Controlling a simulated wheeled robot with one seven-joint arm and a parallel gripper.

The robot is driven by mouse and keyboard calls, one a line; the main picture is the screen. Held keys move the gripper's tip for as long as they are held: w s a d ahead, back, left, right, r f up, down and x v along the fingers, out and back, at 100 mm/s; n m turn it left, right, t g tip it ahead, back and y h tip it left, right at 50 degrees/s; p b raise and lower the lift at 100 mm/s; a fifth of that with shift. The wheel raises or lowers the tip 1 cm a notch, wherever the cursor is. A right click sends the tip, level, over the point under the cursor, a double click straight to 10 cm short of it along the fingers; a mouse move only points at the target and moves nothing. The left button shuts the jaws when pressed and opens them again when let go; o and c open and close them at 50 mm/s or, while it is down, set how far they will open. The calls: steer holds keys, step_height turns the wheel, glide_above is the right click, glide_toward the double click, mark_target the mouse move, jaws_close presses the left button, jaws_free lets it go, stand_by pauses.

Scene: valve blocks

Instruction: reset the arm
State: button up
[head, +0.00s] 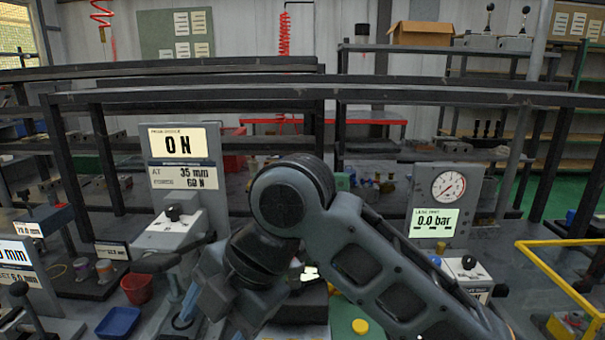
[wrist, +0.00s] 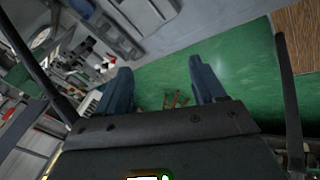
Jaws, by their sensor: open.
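My arm fills the middle of the head view, bent at a large rounded joint, with one link running down to the right and the wrist part folded down to the left. My gripper shows in the wrist view (wrist: 158,88) with its two dark blue fingers apart. Nothing is between the fingers; green floor shows past them.
A force station (head: 180,157) reading 0 N stands left of my arm. A pressure gauge panel (head: 447,205) reading 0.0 bar stands right. A red bin (head: 137,289) and blue tray (head: 119,322) lie lower left. A yellow rail (head: 560,278) stands at right.

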steer(key=s+a+f+m+t+y, duration=0.35)
steer(key=m+y, duration=0.35)
steer(key=m, duration=0.3)
steer(key=s+d+f+m+t+h, duration=0.4)
steer(key=s+d+f+m+t, duration=0.15)
steer(key=d+m, duration=0.4)
steer(key=s+d+f+m+t+h, duration=0.3)
steer(key=s+d+f+m+t, duration=0.25)
steer(key=d+m, duration=0.35)
steer(key=s+d+r+h, duration=0.2)
steer(key=s+d+h, duration=0.1)
steer(key=s+d, duration=0.5)
steer(key=s+d+r+m+h, duration=0.1)
steer(key=s+d+r+h, duration=0.1)
steer(key=s+d, duration=0.7)
steer(key=shift+s+d+r+h, duration=0.15)
steer(key=shift+s+r+h, duration=0.3)
steer(key=shift+s, duration=0.4)
steer(key=shift+t, duration=0.25)
steer(key=shift+c, duration=0.4)
